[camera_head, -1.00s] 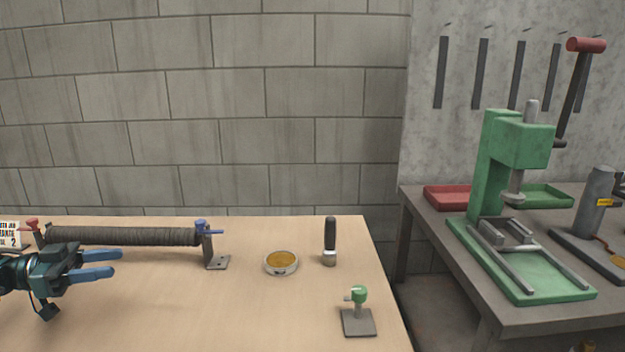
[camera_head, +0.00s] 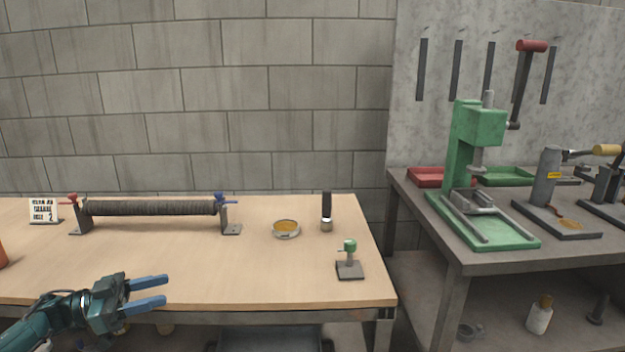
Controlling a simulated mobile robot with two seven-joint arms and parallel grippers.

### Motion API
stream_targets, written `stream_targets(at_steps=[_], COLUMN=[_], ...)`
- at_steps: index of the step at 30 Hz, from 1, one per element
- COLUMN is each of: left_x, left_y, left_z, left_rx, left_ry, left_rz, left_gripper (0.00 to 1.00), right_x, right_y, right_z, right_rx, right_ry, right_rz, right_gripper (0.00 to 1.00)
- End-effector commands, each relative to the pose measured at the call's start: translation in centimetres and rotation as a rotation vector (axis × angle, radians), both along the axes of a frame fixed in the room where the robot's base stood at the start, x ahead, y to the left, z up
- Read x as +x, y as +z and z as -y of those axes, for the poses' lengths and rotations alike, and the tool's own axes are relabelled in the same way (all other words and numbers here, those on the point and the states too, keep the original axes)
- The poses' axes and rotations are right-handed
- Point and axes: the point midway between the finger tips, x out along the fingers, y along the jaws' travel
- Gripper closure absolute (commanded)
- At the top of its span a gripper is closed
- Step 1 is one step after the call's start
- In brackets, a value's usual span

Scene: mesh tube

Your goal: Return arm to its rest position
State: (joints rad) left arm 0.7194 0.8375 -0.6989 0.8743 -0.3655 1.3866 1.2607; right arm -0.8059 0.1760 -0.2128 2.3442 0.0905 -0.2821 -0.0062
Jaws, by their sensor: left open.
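My left gripper (camera_head: 148,292) is at the lower left, its two blue fingers spread apart, pointing right, with nothing between them. It is in front of the mesh tube and apart from it, over the front part of the wooden table as seen here. The dark ribbed mesh tube (camera_head: 150,208) lies level between two metal end brackets at the back of the table. The left bracket carries a red clamp (camera_head: 71,199) and the right one a blue clamp (camera_head: 221,199). My right gripper is not in view.
On the wooden table (camera_head: 230,270) stand a round dish with yellow contents (camera_head: 286,229), a black-handled tool (camera_head: 326,211), a small green-topped stand (camera_head: 349,260) and a sign (camera_head: 44,210). A grey bench with a green press (camera_head: 472,150) is at right. The table's middle is clear.

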Motion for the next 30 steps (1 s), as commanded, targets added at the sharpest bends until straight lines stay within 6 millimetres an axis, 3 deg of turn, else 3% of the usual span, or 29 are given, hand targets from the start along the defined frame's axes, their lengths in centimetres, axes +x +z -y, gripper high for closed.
stream_targets(at_steps=[1,5,9,13,19,30], left_x=[-0.4,-1.9,-5.0,-8.7,-14.8,-22.6], left_y=[-1.7,-5.2,-8.4,-10.1,-11.4,-11.6], left_z=[2.4,8.4,14.9,19.0,21.4,20.2], left_rx=[-0.027,-0.095,-0.171,-0.201,-0.147,0.058], left_ry=[0.008,0.076,0.219,0.39,0.651,0.864], left_rz=[0.009,0.046,0.05,0.003,-0.143,-0.375], left_gripper=[0.57,0.57,0.57,0.57,0.57,0.57], right_x=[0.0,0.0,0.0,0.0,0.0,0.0], right_y=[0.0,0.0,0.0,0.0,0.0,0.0], right_z=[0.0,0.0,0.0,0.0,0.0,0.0], right_rx=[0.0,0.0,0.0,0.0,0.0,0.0], right_ry=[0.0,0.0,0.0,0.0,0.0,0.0], right_rz=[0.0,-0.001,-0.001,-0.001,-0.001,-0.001], right_gripper=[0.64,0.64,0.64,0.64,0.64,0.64])
